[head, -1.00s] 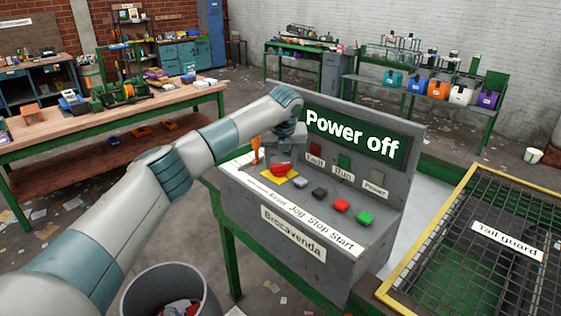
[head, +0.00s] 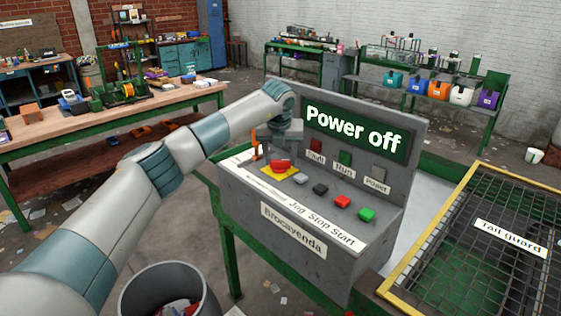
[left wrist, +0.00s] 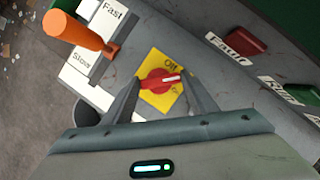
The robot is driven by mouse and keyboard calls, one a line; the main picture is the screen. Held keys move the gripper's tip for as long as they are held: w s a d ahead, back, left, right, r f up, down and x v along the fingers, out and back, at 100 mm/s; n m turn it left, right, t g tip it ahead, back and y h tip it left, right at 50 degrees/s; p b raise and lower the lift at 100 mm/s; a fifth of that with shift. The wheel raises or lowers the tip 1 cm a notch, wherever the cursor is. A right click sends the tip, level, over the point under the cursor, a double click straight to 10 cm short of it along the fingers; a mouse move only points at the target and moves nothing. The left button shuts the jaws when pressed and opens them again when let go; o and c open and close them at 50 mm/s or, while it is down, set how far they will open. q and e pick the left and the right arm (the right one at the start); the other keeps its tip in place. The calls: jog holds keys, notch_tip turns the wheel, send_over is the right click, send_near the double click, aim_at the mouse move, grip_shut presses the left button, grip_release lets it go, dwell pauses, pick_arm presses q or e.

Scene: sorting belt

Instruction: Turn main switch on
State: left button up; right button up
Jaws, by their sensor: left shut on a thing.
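The main switch is a red rotary knob (left wrist: 160,80) with a white mark, on a yellow plate (left wrist: 172,104). In the left wrist view the word "Off" shows on the plate, and the white mark points to the right of the picture. My left gripper (left wrist: 157,84) has its two fingers on either side of the knob and is shut on it. In the head view the knob (head: 280,166) sits at the left of the grey control panel (head: 290,206). The display (head: 352,128) reads "Power off". My right gripper is not in view.
An orange lever (left wrist: 80,33) stands beside the switch, near the "Fast" and "Slow" labels. Grey, black, red and green buttons (head: 367,214) line the panel to the right. A wire-mesh tail guard (head: 480,240) is at the right, a bin (head: 135,290) below.

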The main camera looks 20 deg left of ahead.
pick_arm(q)
jog(key=m+h+b, duration=0.1)
jog(key=m+b, duration=0.1)
jog(key=shift+a+m, duration=0.15)
jog(key=shift+m, duration=0.15)
jog(key=m+h, duration=0.1)
jog(key=m, duration=0.1)
jog(key=shift+a+m+b, duration=0.1)
jog(key=shift+m+b, duration=0.2)
jog(key=shift+b, duration=0.1)
jog(key=shift+m, duration=0.4)
jog(key=shift+a+r+m+h, duration=0.1)
jog(key=shift+m+h, duration=0.5)
jog(key=shift+m, duration=0.7)
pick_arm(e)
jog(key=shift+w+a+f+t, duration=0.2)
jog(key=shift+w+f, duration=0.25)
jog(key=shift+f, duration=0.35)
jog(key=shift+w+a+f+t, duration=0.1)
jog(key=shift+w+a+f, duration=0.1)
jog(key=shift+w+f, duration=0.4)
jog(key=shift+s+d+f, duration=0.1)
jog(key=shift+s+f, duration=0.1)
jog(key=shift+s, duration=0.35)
pick_arm(q)
jog(key=o, duration=1)
jog(key=shift+s, duration=0.1)
jog(key=shift+o, duration=0.2)
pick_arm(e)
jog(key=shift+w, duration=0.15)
